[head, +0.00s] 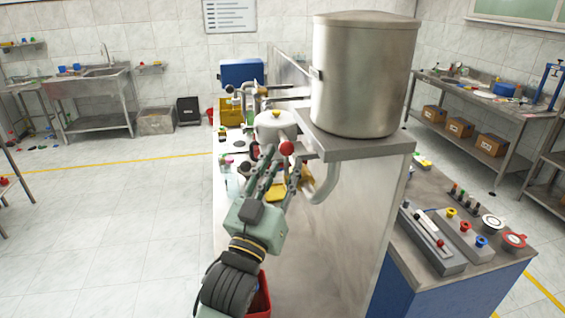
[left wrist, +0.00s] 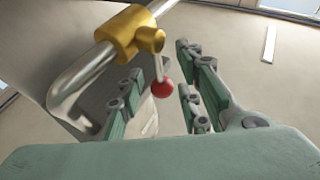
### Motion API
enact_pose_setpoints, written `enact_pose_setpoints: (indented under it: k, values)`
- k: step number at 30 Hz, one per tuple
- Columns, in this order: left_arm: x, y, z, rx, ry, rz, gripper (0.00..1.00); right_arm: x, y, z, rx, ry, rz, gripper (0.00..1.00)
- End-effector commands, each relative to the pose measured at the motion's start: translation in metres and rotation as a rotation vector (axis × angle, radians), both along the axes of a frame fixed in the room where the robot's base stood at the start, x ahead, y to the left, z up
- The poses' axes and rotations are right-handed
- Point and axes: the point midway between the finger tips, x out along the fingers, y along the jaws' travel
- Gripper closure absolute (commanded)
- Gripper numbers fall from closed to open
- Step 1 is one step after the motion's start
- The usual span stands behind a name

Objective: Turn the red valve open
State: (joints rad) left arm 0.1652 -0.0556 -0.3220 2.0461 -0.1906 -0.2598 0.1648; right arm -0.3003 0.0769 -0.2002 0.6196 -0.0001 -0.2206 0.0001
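The red valve shows as a red ball knob (head: 287,147) on a thin lever, beside the pipe below the big steel tank. In the left wrist view the red knob (left wrist: 162,89) hangs on its lever from a brass valve body (left wrist: 124,33) on a steel pipe (left wrist: 80,75). My left gripper (head: 283,159) is open, its fingers pointing up toward the knob. In the left wrist view the knob appears in the gap between the spread fingers of the left gripper (left wrist: 160,82). I cannot tell if a finger touches it. My right gripper is not in view.
The steel tank (head: 362,75) stands on a metal cabinet (head: 330,235) right of my left gripper. A control console (head: 470,260) with knobs and buttons stands at the right. A red bin (head: 260,298) is partly hidden behind my left arm. The floor at left is open.

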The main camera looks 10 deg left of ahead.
Motion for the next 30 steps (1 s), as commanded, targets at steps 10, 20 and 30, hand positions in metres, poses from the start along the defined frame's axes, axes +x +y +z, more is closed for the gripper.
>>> enact_pose_setpoints:
  k: [10,20,30]
  values:
    - [0.0016,-0.0005,0.0001,0.000,0.000,0.000,0.73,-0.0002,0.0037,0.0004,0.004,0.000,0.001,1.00]
    - [0.0014,-0.0011,-0.0002,0.001,0.001,-0.001,1.00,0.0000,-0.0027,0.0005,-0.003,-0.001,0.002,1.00]
    - [0.0013,-0.0018,-0.0005,0.002,0.001,-0.001,1.00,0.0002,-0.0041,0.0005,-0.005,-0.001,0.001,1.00]
